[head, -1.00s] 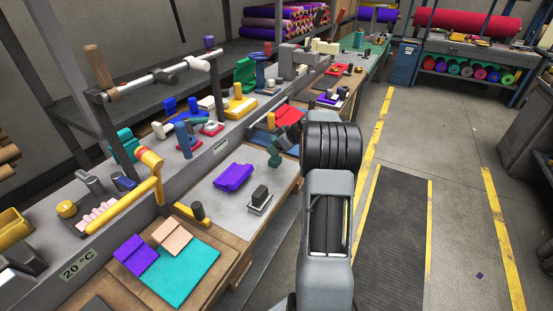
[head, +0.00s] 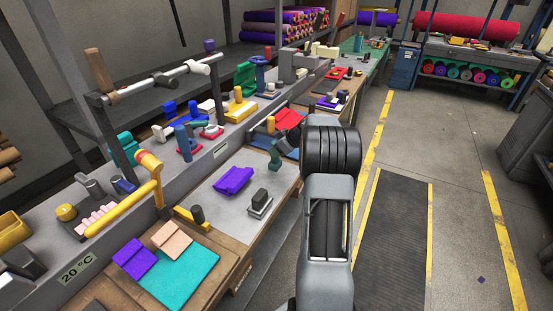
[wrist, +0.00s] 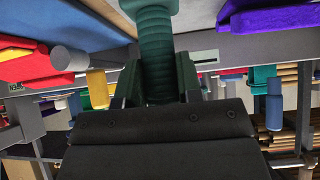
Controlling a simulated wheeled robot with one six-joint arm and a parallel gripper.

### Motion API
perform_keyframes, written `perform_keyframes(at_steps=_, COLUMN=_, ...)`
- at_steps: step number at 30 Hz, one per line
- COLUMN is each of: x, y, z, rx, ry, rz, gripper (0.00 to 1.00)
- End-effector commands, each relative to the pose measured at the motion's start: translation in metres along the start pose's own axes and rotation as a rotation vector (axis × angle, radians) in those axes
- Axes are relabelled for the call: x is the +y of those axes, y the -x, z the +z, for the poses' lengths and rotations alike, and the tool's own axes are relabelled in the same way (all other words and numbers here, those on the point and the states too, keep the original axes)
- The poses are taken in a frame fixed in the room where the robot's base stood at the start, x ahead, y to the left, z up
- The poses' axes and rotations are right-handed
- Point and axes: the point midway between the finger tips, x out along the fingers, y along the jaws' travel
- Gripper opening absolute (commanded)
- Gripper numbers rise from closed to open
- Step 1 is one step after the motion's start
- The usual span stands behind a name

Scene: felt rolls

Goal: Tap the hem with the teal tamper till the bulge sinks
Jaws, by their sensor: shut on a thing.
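The dark teal tamper (wrist: 157,40), with a ribbed shaft, stands between the two fingers of my gripper (wrist: 160,76) in the wrist view. My gripper is shut on it. In the head view the tamper (head: 275,156) shows beside my dark wrist, above the bench and apart from the purple felt. A purple folded felt piece (head: 233,181) lies on the grey bench plate, left of the tamper; a purple piece also shows at the wrist view's upper right (wrist: 270,19). A red folded piece (head: 287,119) lies on blue felt behind my gripper. I cannot tell which fold is the hem.
A black-topped block (head: 260,201) stands on the plate's right side. A yellow tool with a dark knob (head: 191,216) is at its front left. Teal felt (head: 178,276) lies nearer. A raised shelf full of tools runs along the left; the aisle at right is open.

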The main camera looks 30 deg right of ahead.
Motion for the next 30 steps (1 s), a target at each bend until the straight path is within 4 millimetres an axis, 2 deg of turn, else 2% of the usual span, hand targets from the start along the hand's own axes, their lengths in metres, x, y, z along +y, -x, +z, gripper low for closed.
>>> perform_keyframes(at_steps=11, x=0.0, y=0.004, z=-0.004, rx=0.0, ry=0.001, rz=0.001, gripper=0.0)
perform_keyframes(at_steps=30, x=0.0, y=0.023, z=-0.022, rx=0.001, ry=0.001, rz=0.001, gripper=0.0)
